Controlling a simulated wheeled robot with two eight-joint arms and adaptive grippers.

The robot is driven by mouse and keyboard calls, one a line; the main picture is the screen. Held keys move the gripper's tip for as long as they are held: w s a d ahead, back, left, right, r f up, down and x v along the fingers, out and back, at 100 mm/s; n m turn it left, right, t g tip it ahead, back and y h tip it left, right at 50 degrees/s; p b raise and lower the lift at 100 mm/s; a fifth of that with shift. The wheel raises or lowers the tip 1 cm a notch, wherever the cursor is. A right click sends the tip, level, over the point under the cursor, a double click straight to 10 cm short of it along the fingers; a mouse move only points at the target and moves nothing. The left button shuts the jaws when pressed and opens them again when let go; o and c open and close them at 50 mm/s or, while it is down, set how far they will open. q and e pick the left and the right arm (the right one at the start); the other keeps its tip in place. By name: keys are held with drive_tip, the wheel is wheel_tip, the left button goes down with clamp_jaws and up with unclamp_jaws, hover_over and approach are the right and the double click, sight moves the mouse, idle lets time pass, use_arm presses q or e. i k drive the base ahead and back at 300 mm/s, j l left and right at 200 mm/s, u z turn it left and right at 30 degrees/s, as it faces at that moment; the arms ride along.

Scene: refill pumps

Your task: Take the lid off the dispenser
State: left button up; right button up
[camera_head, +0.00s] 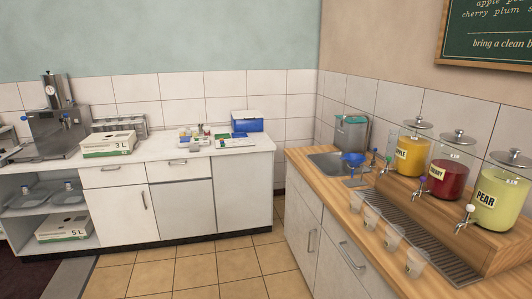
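Three drink dispensers stand in a row on a wooden step at the right. One is yellow-orange (412,155), labelled APPLE. The middle one is red (448,176), its label partly legible. The nearest is pale green (497,200), labelled PEAR. Each has a clear lid with a round metal knob on top: the apple lid (417,124), the red one's lid (458,138) and the pear lid (511,158). All three lids sit on their jars. Each dispenser has a metal tap at its front. Neither of my grippers is in view.
Several clear cups (371,217) line the wooden counter's front edge (340,210), before a metal drip grate (440,256). A white counter (165,156) holds cartons and a machine. The tiled floor between is clear.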

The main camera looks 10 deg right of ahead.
sight(417, 124)
drive_tip(key=i, duration=0.95)
drive_tip(key=i+j+z, duration=0.15)
drive_tip(key=i, duration=0.8)
